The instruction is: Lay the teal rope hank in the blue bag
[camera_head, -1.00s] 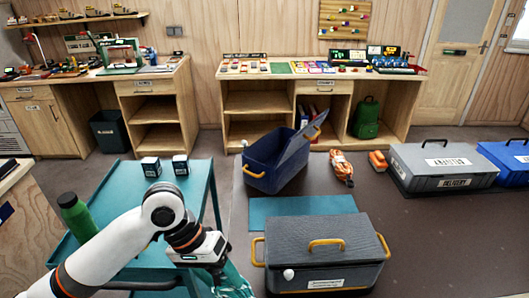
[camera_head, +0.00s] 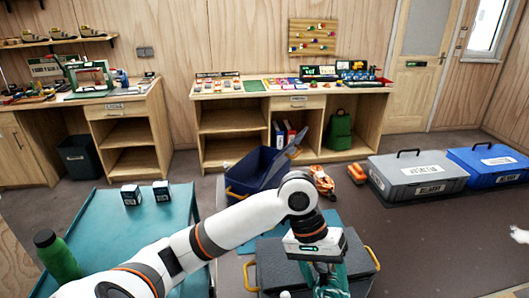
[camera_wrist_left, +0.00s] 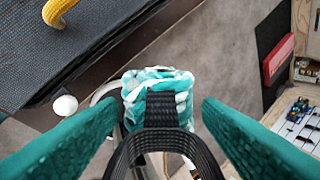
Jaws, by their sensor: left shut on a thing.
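My left gripper (camera_head: 325,276) is at the bottom of the head view, in front of the dark grey closed bag. It is shut on the teal rope hank (camera_head: 334,284), which hangs below it and is partly hidden by the gripper. In the left wrist view the hank (camera_wrist_left: 136,94) is a teal and white bundle with a black strap around it, between teal textured sides. The blue bag (camera_head: 240,180) stands open behind my arm, its lid raised on the right. My arm hides part of its front. My right gripper is not in view.
The dark grey bag (camera_head: 268,262) with yellow handles stands close beneath the gripper. An orange rope bundle (camera_head: 322,181) lies right of the blue bag. Grey (camera_head: 415,175) and blue (camera_head: 490,163) cases stand farther right. A teal cart (camera_head: 120,225) with two small boxes is at left.

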